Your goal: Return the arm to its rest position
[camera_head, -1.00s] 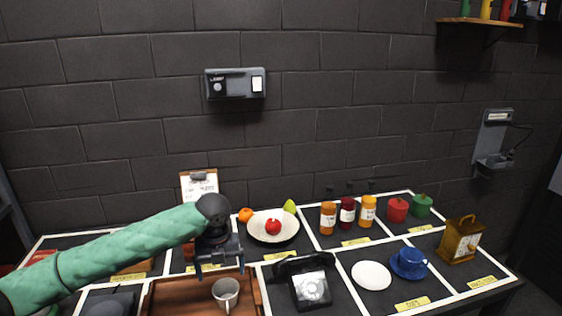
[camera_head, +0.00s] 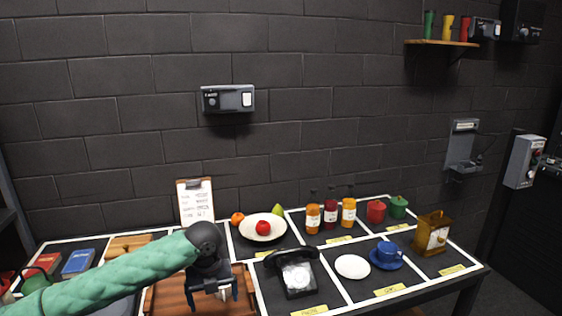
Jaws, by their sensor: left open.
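My left arm, in a green quilted sleeve, comes in from the lower left. My left gripper (camera_head: 212,288) is open and points down over the wooden tray (camera_head: 247,290) at the front of the table. Nothing shows between its fingers. The gripper hides part of the tray, and something pale behind it is mostly covered. My right gripper is not in view.
The table (camera_head: 470,268) holds a black telephone (camera_head: 297,275), a plate of fruit (camera_head: 249,231), several bottles (camera_head: 330,215), a white saucer (camera_head: 352,266), a blue cup (camera_head: 388,252) and a brass clock (camera_head: 432,233). A clipboard (camera_head: 195,201) leans on the wall. Books (camera_head: 78,264) lie left.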

